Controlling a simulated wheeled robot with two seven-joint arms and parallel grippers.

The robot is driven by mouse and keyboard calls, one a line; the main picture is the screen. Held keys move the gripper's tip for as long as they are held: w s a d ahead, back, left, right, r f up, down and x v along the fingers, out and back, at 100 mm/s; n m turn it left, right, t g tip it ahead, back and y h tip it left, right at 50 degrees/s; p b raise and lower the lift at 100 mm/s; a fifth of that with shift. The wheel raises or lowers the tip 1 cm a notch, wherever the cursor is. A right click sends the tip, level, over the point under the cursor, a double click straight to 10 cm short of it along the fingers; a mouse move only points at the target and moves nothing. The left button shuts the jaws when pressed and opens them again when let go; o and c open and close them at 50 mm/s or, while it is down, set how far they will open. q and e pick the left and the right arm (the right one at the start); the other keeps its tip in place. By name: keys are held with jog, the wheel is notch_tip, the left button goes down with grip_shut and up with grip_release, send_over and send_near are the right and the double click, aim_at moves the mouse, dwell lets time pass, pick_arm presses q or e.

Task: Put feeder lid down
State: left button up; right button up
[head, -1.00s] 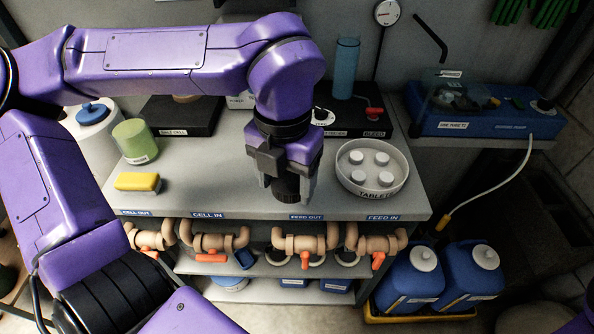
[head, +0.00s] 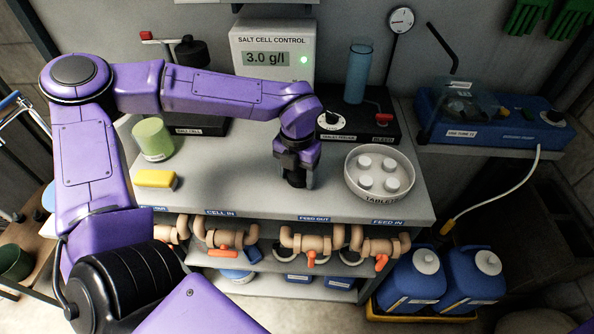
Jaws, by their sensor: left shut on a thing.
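My left gripper (head: 297,178) points down over the bench top, left of the tablet dish, and is shut on a dark round thing that I take to be the feeder lid. The fingers and the arm above hide most of it. I cannot tell whether it touches the bench. A clear blue cylinder (head: 357,76) stands upright on a black base (head: 362,124) behind, with a white dial and a red-handled bleed valve. My right gripper is not in view.
A white dish (head: 380,193) holds several white tablets. A yellow sponge (head: 155,180) and a green cup (head: 153,139) are on the left of the bench (head: 230,185). Bare bench lies between the sponge and my gripper. Pipes with orange valves (head: 222,252) run below the front edge.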

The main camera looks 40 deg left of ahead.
aim_at(297, 177)
pick_arm(q)
jog(key=shift+f, duration=0.2)
jog(key=o, duration=1)
notch_tip(297, 177, up, 12)
jog(key=shift+r, duration=0.25)
